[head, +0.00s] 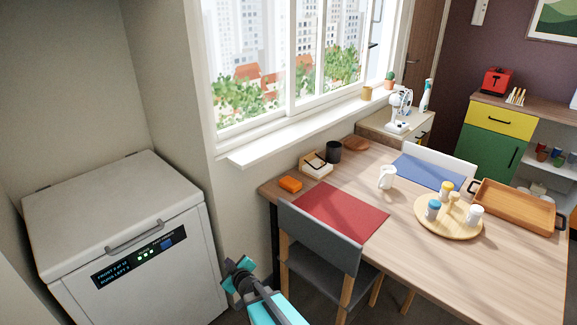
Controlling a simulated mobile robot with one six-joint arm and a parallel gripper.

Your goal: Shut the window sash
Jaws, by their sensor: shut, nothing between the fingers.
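The white-framed window (290,62) fills the upper middle of the head view, above a white sill (290,135). Upright white frame members divide its glass, and its top is cut off. I cannot tell from this view how far the window sash stands open. My gripper (236,272) is at the bottom middle, low in front of the wall and left of the grey chair. It is well below the sill, shut and empty, touching nothing that I can see.
A white chest freezer (125,235) stands at left. A grey chair (320,240) and a wooden table (430,262) stand at right, with a red mat (340,214) and small items. A small pot (367,93), cactus (390,79) and white fan (400,108) are near the window's right end.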

